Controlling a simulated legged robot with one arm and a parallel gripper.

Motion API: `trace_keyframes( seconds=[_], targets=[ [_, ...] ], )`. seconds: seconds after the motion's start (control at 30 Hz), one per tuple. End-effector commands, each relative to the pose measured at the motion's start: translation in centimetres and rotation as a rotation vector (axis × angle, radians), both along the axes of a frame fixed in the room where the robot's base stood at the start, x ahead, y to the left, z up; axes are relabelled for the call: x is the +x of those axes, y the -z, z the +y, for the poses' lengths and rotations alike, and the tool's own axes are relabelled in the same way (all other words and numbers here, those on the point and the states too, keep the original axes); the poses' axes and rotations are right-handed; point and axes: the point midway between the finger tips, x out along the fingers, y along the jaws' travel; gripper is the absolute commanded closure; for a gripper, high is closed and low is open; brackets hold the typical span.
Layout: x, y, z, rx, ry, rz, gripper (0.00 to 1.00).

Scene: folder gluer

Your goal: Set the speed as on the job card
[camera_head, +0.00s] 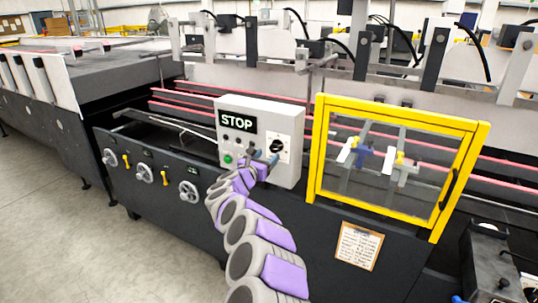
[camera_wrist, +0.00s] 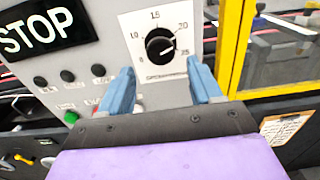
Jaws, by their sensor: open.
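The black speed knob (camera_wrist: 160,45) sits on a white dial plate on the grey control box (camera_head: 285,118). Its white pointer mark seems to point to the lower right, towards the number at that end of the scale. My gripper (camera_wrist: 163,84) is open and empty, its two blue fingers below and either side of the knob, apart from it. In the head view my gripper (camera_head: 264,160) is at the box front, just below the knob (camera_head: 277,146). The job card (camera_head: 359,246) is on the dark panel below the yellow guard; its writing is too small to read.
A STOP sign (camera_head: 237,121) and small buttons, including a green one (camera_head: 228,159), are left of the dial. The yellow-framed guard (camera_head: 317,150) stands close on the right. Handwheels (camera_head: 188,191) line the dark machine side. Open floor (camera_head: 60,210) lies at left.

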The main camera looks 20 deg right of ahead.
Motion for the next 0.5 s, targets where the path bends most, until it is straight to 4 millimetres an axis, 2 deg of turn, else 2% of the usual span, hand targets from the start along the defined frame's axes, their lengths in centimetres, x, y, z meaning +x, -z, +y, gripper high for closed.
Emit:
trace_keyframes(
  seconds=[0.5],
  targets=[
    [-4.3,0.0,5.7,0.004,-0.002,0.000,0.36]
  ],
)
